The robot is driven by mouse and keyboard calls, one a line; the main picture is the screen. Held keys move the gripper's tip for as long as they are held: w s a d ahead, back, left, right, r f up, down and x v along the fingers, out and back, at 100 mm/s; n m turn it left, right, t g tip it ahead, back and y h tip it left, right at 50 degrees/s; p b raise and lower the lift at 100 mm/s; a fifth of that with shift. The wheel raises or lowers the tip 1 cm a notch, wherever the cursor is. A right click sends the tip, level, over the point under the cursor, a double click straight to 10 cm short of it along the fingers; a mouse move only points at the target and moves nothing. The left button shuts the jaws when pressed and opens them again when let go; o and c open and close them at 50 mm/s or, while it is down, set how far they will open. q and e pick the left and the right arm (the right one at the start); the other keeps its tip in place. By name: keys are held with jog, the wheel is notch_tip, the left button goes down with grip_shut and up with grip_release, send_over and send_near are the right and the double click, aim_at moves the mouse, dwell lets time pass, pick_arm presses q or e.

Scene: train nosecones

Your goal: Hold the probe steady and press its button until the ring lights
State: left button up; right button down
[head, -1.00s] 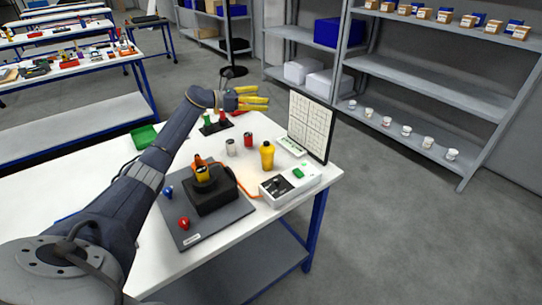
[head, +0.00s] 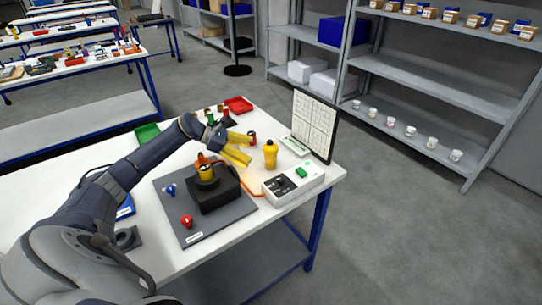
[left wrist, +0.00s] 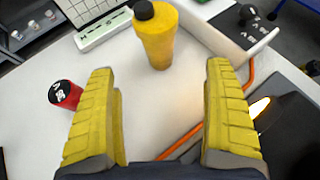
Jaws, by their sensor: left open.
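The probe (head: 206,171), with an orange and yellow body, stands in a black block (head: 219,194) on a grey mat (head: 232,224). An orange cable (head: 252,190) runs from the block area to a white box (head: 294,184) with a green button or display. My left gripper (head: 237,148) is open and empty, above the table behind and right of the probe. In the left wrist view its yellow fingers are wide apart over bare table, and an orange-white part, probably the probe, shows beside the right finger. I cannot make out the probe's button or ring.
A yellow bottle (head: 270,156) stands right of my left gripper. A red can (left wrist: 64,95) stands near the left finger in the left wrist view. A blue knob (head: 169,190) and a red knob (head: 187,221) sit on the mat. A gridded panel (head: 314,122) stands at the right edge.

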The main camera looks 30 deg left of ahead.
aim_at(268, 159)
pick_arm(q)
jog(key=shift+x, duration=4.35)
jog(key=shift+w, duration=0.1)
jog(key=shift+c, duration=0.5)
jog(key=c, duration=1.2)
